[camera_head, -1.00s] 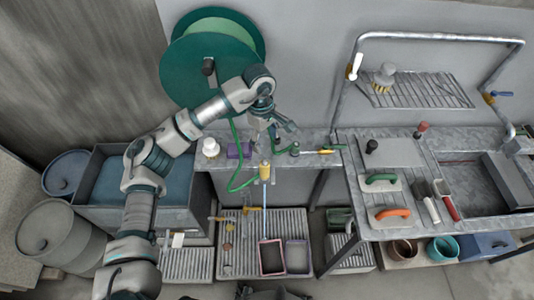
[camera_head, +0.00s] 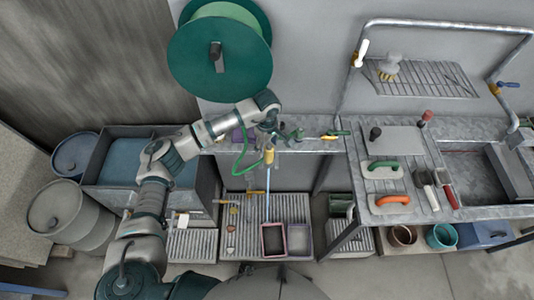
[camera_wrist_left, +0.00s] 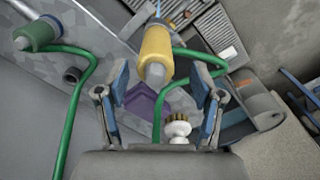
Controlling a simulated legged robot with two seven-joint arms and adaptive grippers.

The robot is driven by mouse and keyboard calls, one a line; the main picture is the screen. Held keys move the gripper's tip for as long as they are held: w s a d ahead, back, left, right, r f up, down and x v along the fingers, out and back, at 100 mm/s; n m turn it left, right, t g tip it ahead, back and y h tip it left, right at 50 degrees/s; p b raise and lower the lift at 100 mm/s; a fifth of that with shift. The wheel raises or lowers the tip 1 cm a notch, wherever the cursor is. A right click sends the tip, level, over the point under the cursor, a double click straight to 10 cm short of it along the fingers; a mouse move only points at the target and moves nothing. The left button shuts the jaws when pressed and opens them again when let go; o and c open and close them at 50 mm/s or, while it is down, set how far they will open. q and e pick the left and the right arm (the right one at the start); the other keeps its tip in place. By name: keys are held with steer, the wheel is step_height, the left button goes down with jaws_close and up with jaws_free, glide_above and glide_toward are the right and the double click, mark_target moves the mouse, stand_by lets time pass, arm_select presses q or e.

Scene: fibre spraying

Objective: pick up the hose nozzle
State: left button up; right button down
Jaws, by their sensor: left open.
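The hose nozzle (camera_head: 269,155) has a yellow grip and a thin light-blue rod pointing down, at the front of the grey metal shelf. It also shows in the left wrist view, its yellow grip (camera_wrist_left: 155,55) at the upper middle. The green hose (camera_head: 243,165) loops beside it. My left gripper (camera_head: 278,132) is just above the nozzle in the head view. In the left wrist view my left gripper (camera_wrist_left: 160,97) is open, with blue fingers on either side. The yellow grip appears beyond the fingertips, and nothing is held. My right gripper is not in view.
A green hose reel (camera_head: 220,70) is on the wall. A purple block (camera_wrist_left: 142,102) and a brush (camera_wrist_left: 177,128) lie close by. A metal worktable (camera_head: 400,140) with trowels stands to the right. Grated trays (camera_head: 290,205) are on the floor below.

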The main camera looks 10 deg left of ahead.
arm_select(q)
steer(key=shift+d+f, duration=0.2)
steer(key=shift+f, duration=0.35)
steer(key=shift+d+f, duration=0.15)
steer(key=shift+f, duration=0.4)
steer(key=shift+w+d+f, duration=0.1)
steer(key=shift+f, duration=0.1)
steer(key=shift+d, duration=0.15)
steer(key=shift+a, duration=0.2)
steer(key=c, duration=0.7)
steer(key=shift+a, duration=0.15)
jaws_close()
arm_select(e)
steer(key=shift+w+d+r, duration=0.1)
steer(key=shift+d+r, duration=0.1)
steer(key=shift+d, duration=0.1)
